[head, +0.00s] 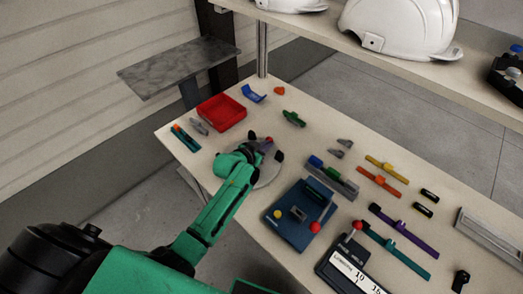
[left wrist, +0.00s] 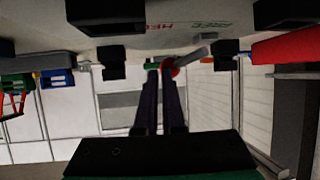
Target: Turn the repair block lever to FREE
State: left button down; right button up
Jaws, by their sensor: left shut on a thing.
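The repair block (head: 268,175) shows in the head view as a round grey plate on the bench, partly hidden by my left gripper (head: 266,147). A red knob (head: 267,140) shows at the gripper. In the left wrist view, the plate (left wrist: 120,45) carries a red HELD and a green FREE marking, both upside down. The lever is a grey bar (left wrist: 194,57) with a red knob (left wrist: 171,70). My left fingers (left wrist: 161,75) are closed on the knob end. I cannot tell which marking the lever points to. My right gripper is not in view.
A red tray (head: 222,112) stands behind and left. A blue fixture (head: 299,213) with yellow and red knobs stands to the right. Several coloured bars lie farther right. White helmet shells (head: 398,28) rest on the upper shelf. Bare bench lies near the repair block.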

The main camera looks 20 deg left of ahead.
aim_at(269, 139)
pick_arm(q)
jog(key=shift+w+d+f, duration=0.1)
jog(key=shift+w+d, duration=0.05)
jog(key=shift+w, duration=0.45)
jog(key=shift+w+d, duration=0.15)
jog(key=shift+w, duration=0.4)
jog(key=shift+w+a, duration=0.25)
jog(key=shift+w, duration=0.05)
jog(key=shift+w+a, duration=0.1)
jog(key=v, duration=1.4)
jog(key=shift+s+r, duration=0.2)
jog(key=shift+s, duration=0.05)
